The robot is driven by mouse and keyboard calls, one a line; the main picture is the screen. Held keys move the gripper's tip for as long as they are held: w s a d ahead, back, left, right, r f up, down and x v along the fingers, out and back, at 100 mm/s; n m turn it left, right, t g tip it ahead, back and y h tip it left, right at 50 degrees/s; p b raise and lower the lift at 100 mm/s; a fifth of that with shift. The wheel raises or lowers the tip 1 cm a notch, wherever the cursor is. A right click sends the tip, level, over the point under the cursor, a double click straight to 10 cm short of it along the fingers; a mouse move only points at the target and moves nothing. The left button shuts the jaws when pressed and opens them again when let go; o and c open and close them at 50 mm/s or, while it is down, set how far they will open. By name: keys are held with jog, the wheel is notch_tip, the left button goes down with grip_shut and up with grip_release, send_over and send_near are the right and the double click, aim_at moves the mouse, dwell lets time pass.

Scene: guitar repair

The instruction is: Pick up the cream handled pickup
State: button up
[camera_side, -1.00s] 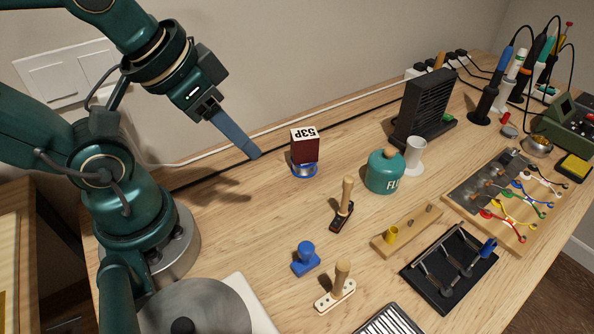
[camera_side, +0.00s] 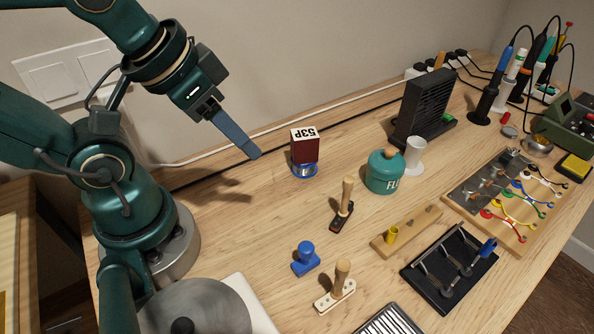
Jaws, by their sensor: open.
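The cream handled pickup (camera_side: 336,296) is a cream bar with an upright wooden handle. It stands on the table at the lower middle of the side view. A dark handled pickup (camera_side: 341,222) with a similar wooden handle stands behind it. My gripper (camera_side: 254,155) is in the air at the upper left, well apart from both pickups. It points down to the right and is empty. Its fingers overlap in this view, so the gap between them is hidden.
A blue knobbed block (camera_side: 305,260) stands left of the cream pickup. A wooden block with a yellow peg (camera_side: 392,234) and a black stand (camera_side: 437,281) lie to its right. A teal jar (camera_side: 384,173) and a dark red box (camera_side: 305,149) stand behind. Bare table lies left of centre.

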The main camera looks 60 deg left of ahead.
jog(key=shift+o, duration=1.3)
